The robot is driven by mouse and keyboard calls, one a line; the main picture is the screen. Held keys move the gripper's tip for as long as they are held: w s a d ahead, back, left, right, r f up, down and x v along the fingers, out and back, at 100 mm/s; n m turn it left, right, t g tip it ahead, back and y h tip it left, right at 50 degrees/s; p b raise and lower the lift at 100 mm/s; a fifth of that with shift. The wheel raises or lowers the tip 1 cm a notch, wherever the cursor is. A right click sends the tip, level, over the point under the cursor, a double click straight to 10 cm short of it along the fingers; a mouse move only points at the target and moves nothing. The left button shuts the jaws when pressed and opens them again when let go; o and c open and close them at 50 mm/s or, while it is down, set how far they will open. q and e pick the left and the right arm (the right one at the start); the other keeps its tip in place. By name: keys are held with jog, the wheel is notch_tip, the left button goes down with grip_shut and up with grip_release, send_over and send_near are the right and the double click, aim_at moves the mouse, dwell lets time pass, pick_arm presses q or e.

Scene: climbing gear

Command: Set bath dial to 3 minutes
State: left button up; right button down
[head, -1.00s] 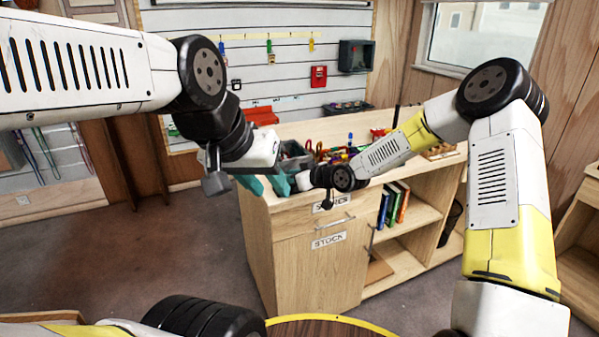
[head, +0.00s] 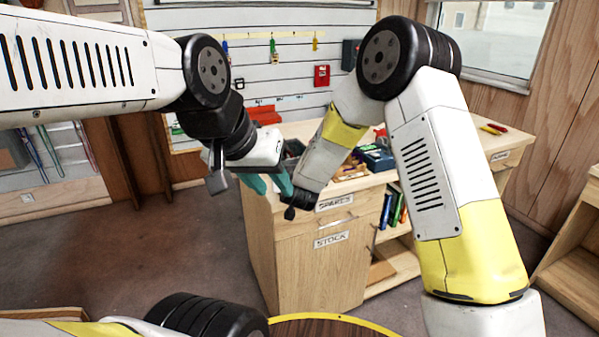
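I cannot make out a bath or a dial marked in minutes in the head view. My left gripper (head: 270,184) hangs at the near left corner of the wooden counter (head: 285,222). Its two teal fingers are apart, with nothing visible between them. My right arm reaches across the counter, and its dark wrist end is just right of the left gripper. The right gripper's fingers are hidden behind that wrist.
A dark blue box (head: 377,159) and small tools stand on the counter behind my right arm. Drawers labelled SPARES (head: 335,202) and STOCK (head: 331,240) face me. Books (head: 392,212) stand on a shelf. A red box (head: 322,75) hangs on the slatted wall.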

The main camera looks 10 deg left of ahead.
jog(key=shift+w, duration=0.1)
dwell(0.4)
jog(key=c, duration=1.5)
grip_release()
jog(key=shift+o, duration=0.2)
jog(key=shift+d, duration=0.1)
jog(key=shift+w+d+n+g+y, duration=0.1)
jog(key=shift+d+n+g+y, duration=0.15)
jog(key=shift+n+y, duration=0.35)
jog(key=n+g+y, duration=0.2)
jog(key=n, duration=0.1)
jog(key=n+g+y, duration=0.1)
jog(key=y, duration=0.1)
jog(key=shift+w+d, duration=0.3)
jog(key=shift+w+f+n+g+y, duration=0.1)
jog(key=shift+w+n+g+y, duration=0.1)
jog(key=shift+n+g+y, duration=1.5)
jog(key=shift+w+n+g, duration=0.1)
jog(key=shift+n+g, duration=0.75)
jog(key=shift+n, duration=0.05)
